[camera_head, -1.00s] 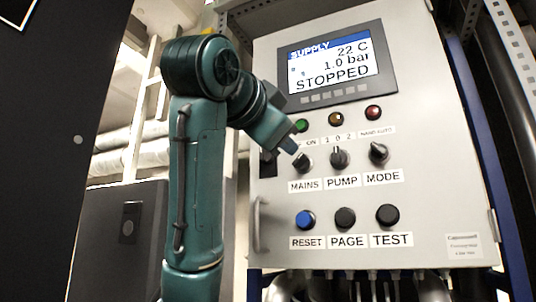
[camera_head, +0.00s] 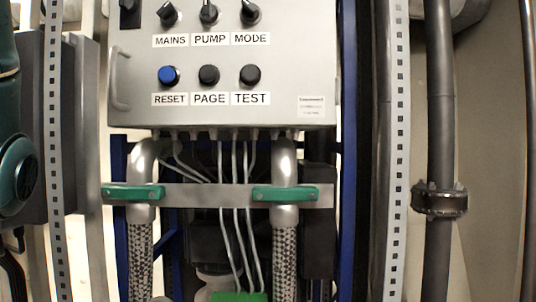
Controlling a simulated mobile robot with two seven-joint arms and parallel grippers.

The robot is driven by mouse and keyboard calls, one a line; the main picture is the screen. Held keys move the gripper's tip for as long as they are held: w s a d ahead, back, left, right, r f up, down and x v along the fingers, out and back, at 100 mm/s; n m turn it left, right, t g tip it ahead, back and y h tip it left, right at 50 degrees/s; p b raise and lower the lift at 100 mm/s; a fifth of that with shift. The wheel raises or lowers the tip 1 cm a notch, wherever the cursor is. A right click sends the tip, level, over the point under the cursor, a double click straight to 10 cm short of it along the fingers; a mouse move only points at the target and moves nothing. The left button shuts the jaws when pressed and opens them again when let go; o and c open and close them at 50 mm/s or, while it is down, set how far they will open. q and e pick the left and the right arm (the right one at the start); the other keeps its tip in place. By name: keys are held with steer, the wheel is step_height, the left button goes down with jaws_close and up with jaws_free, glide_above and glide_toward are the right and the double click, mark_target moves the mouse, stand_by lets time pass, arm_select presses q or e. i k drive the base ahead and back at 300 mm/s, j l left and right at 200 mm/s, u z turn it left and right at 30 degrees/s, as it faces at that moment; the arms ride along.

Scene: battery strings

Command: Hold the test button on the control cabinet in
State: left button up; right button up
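The control cabinet (camera_head: 130,80) shows its lower part at the top of the head view. The black test button (camera_head: 249,75) sits at the right of the lower row, above its TEST label (camera_head: 250,99). The black page button (camera_head: 209,75) and the blue reset button (camera_head: 169,75) are to its left. Nothing touches the test button. Part of my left arm (camera_head: 14,170) shows at the left edge, away from the cabinet. Neither gripper is in view. The cabinet's display is out of the frame.
Above the buttons are the mains (camera_head: 167,14), pump (camera_head: 208,14) and mode (camera_head: 250,14) knobs. A handle (camera_head: 119,80) sticks out at the cabinet's left. Below, pipes with green clamps (camera_head: 286,194) and cables hang. A dark pipe (camera_head: 440,110) stands at right.

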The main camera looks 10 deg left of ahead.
mark_target(249, 72)
steer(key=k+l, duration=0.8)
steer(key=l, duration=0.1)
